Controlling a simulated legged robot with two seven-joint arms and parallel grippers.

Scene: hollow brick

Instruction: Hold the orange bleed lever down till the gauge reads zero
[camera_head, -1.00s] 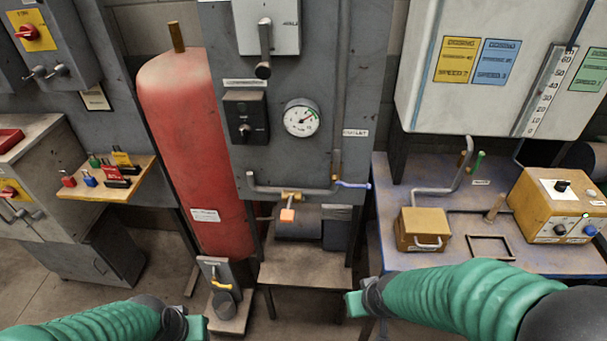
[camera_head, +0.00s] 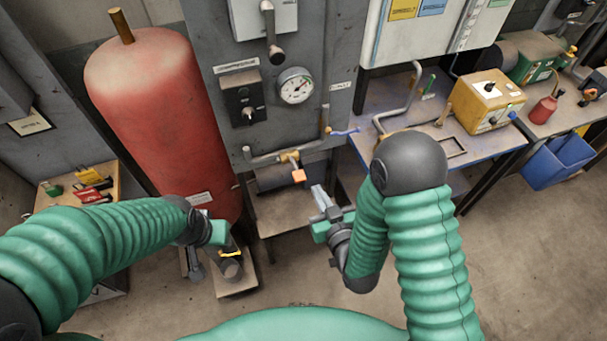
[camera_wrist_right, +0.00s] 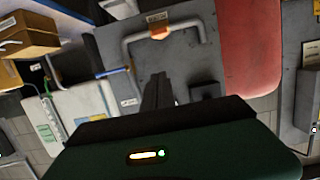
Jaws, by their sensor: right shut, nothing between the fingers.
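The orange bleed lever (camera_head: 298,176) hangs from a brass valve (camera_head: 290,157) on the pipe low on the grey panel. It also shows near the top of the right wrist view (camera_wrist_right: 178,38). The round gauge (camera_head: 295,86) is above it on the panel; its needle points up and right, and I cannot read the value. My right gripper (camera_head: 319,192) is shut and empty, just below and right of the lever, apart from it. Its fingers show in the right wrist view (camera_wrist_right: 158,91). My left gripper (camera_head: 217,233) is at the lower left, its jaws unclear.
A red tank (camera_head: 150,115) stands left of the panel. A blue-handled valve (camera_head: 345,132) is on the pipe right of the lever. A low bench (camera_head: 280,212) is under the lever. A workbench (camera_head: 490,145) with a yellow box (camera_head: 488,95) is at the right.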

